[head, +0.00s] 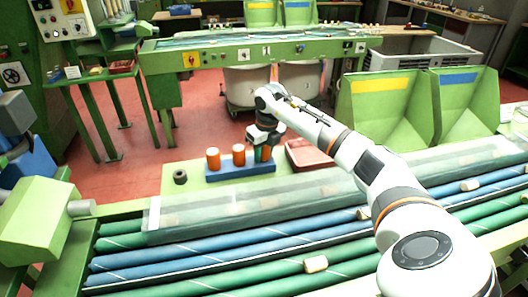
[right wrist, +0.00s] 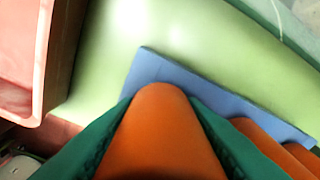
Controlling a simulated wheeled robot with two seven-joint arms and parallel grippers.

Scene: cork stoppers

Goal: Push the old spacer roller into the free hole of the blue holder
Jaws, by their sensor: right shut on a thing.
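The blue holder (head: 240,172) lies on the pale green tabletop behind the conveyor rollers. Two orange rollers stand upright in it, a left roller (head: 213,158) and a middle roller (head: 239,154). My right gripper (head: 263,152) is at the holder's right end, its green fingers shut on a third orange roller. In the right wrist view this held roller (right wrist: 165,140) fills the middle between the fingers, over one end of the holder (right wrist: 165,72). Its lower end and the hole are hidden, so I cannot tell how deep it sits. My left gripper is out of view.
A dark ring (head: 180,177) lies left of the holder. A red tray (head: 308,154) stands close to the right of my gripper. A clear cover (head: 240,205) and blue and green conveyor rollers run in front, with several corks on them. Green bins (head: 380,110) stand behind right.

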